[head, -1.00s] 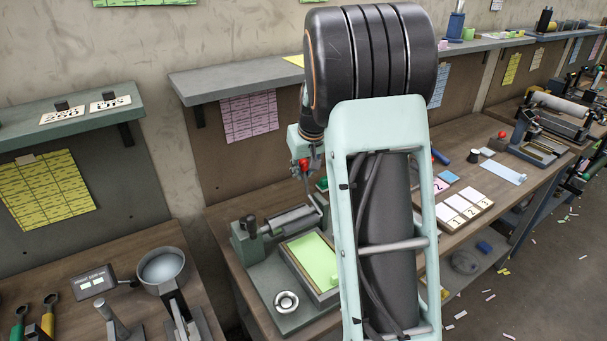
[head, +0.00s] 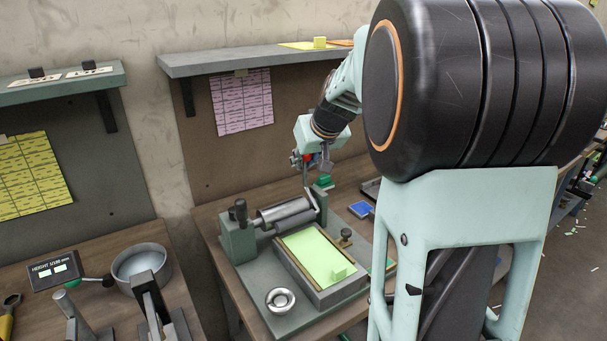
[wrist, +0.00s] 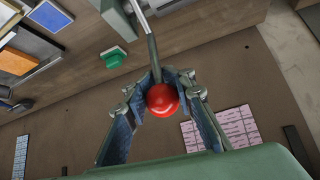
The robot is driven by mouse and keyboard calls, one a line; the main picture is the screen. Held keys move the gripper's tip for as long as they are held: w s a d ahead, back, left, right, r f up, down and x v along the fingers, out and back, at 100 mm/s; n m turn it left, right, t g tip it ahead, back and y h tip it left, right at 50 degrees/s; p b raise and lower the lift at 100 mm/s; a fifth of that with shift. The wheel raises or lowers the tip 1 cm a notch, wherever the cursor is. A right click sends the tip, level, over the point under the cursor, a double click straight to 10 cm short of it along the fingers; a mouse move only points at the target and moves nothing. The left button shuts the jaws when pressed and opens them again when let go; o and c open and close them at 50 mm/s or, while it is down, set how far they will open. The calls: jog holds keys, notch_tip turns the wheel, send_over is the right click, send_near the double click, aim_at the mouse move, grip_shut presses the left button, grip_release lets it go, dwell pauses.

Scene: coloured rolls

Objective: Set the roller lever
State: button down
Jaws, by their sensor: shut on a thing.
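The roller lever is a thin grey metal rod (wrist: 152,55) ending in a round red knob (wrist: 162,99). In the wrist view my gripper (wrist: 160,92) has its two padded fingers closed around the knob, one on each side. In the head view my gripper (head: 308,160) is above the right end of the steel roller (head: 286,213), with a bit of red showing at the fingers. The rod runs down from there toward the roller's right support, standing fairly upright. The roller sits in a grey-green press frame (head: 239,240); the lever's pivot is hard to make out.
A shelf (head: 250,58) overhangs behind. A green block (head: 324,182) and a blue pad (head: 361,209) are close right.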

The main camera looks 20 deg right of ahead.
jog(key=shift+s+d+f+t+b, duration=0.25)
jog(key=shift+s+t+b, duration=0.4)
jog(key=shift+b, duration=3.1)
jog(key=shift+r+t+b, duration=0.25)
jog(key=shift+t+b, duration=0.1)
jog(key=shift+b, duration=0.4)
jog(key=c, duration=1.6)
grip_release()
jog(key=shift+a, duration=0.1)
notch_tip(320, 180, up, 10)
